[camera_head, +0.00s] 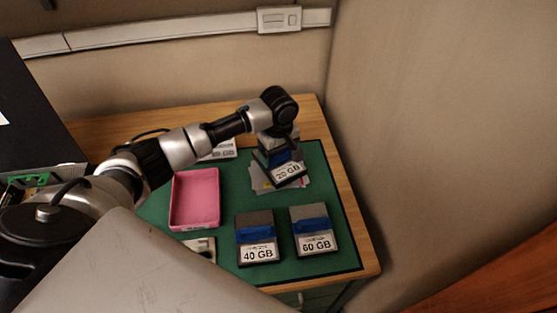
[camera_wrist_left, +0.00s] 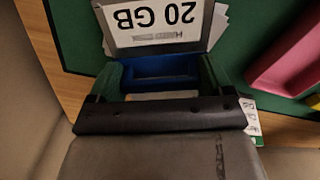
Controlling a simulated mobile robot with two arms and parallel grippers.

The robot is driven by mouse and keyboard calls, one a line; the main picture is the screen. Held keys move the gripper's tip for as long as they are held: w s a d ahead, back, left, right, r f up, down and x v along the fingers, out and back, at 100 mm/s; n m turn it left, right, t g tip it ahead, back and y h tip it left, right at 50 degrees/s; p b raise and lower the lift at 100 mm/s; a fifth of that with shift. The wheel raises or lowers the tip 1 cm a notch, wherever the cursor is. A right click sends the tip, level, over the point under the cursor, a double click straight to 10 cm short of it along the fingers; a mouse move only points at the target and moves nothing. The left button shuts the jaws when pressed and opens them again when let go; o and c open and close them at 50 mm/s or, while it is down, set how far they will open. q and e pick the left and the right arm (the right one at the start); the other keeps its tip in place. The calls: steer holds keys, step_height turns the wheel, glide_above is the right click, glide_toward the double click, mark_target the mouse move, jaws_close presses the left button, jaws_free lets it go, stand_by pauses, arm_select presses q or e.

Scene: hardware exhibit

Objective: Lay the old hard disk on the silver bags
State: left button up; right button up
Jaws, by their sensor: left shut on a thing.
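My left gripper (camera_head: 279,156) is shut on a hard disk (camera_head: 289,174) labelled 20 GB. The disk has a dark grey body and a blue band, and its labelled end juts out past the fingers. In the left wrist view the disk (camera_wrist_left: 155,28) sits between the two green-tipped fingers (camera_wrist_left: 160,78). The silver bags (camera_head: 262,182) lie as a flat, overlapping pile on the green mat, directly under the disk in the head view. Their edges also show beside the disk in the wrist view (camera_wrist_left: 219,22). Whether disk and bags touch is unclear. My right gripper is not in view.
A 40 GB disk (camera_head: 257,251) and a 60 GB disk (camera_head: 315,241) lie at the front of the green mat (camera_head: 323,182). A pink tray (camera_head: 195,200) stands left of the bags. A white-labelled item (camera_head: 224,152) lies behind my arm. A wall closes the right side.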

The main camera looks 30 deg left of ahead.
mark_target(278, 160)
arm_select(q)
step_height(278, 160, down, 2)
steer(key=shift+f, duration=0.6)
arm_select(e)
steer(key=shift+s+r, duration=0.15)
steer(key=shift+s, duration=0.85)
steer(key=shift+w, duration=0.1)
arm_select(q)
steer(key=o, duration=0.6)
steer(key=shift+s+f, duration=0.1)
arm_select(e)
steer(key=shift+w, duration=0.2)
arm_select(q)
step_height(278, 160, up, 12)
steer(key=shift+r+b, duration=0.1)
steer(key=shift+b, duration=0.2)
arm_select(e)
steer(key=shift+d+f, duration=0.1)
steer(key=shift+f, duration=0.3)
